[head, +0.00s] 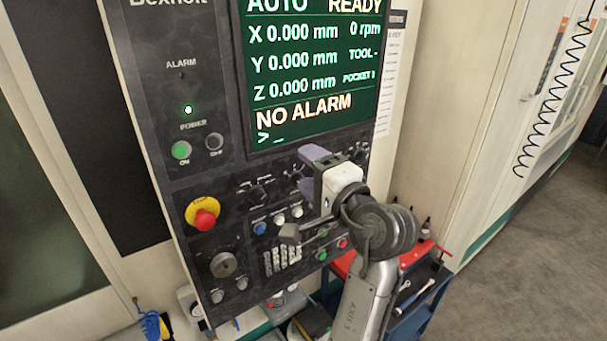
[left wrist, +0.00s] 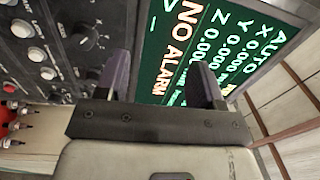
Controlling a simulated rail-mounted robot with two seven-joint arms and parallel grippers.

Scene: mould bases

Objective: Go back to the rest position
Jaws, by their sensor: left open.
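My left gripper (head: 309,172) is in front of the machine's control panel (head: 150,120), just below its screen (head: 312,75). Its two purple-grey fingers are apart, with nothing between them. In the left wrist view the open fingers (left wrist: 163,78) point at the panel, with the screen behind them and the knobs to the left. I cannot tell the exact gap to the panel, and the gripper hides some of its knobs and buttons. My right gripper is in neither view.
The screen reads AUTO, READY and NO ALARM. A red emergency stop (head: 206,219) and a lit green ON button (head: 181,150) are on the panel's left side. A blue and red tool cart (head: 425,300) stands at lower right. Open floor (head: 530,250) lies to the right.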

